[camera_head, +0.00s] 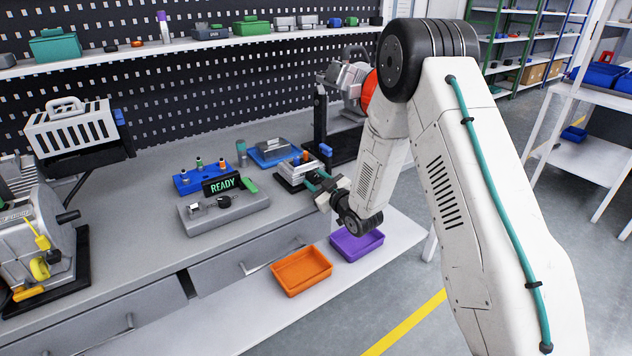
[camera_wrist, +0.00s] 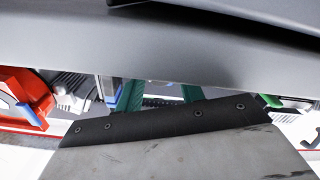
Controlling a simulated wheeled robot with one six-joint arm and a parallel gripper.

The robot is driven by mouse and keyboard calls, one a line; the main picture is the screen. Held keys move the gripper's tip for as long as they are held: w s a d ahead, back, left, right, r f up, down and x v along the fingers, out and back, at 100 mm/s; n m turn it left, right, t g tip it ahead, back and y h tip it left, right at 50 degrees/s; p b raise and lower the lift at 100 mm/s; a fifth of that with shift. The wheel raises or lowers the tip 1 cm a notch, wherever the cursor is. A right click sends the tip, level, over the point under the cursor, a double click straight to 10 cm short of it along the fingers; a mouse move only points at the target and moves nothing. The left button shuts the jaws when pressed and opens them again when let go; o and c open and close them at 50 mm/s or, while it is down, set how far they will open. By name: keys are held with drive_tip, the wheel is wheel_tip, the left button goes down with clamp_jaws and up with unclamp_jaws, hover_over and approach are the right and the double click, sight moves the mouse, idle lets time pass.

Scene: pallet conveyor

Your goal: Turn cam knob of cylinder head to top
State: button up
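A grey finned block (camera_head: 292,178), which may be the cylinder head, sits on the bench right of centre in the head view. A small orange part (camera_head: 305,157) shows at its top; I cannot tell if it is the cam knob or which way it points. My gripper (camera_head: 316,181) is beside the block's right end, its teal fingers near it; contact is unclear. In the wrist view the two fingers (camera_wrist: 160,94) stand apart with a gap between them. Most of what lies beyond is hidden by my gripper's body.
A grey fixture (camera_head: 235,208) with a READY sign (camera_head: 222,184) stands left of the block. A blue tray (camera_head: 275,152) and a black post (camera_head: 320,115) are behind. Orange (camera_head: 302,286) and purple (camera_head: 345,253) bins sit below the bench front. A grey machine (camera_head: 25,235) stands far left.

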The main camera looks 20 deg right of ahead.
drive_tip(key=c, duration=0.6)
drive_tip(key=shift+o, duration=0.2)
drive_tip(key=shift+m, duration=0.3)
drive_tip(key=m, duration=0.3)
drive_tip(key=shift+m, duration=2)
drive_tip(key=o, duration=0.7)
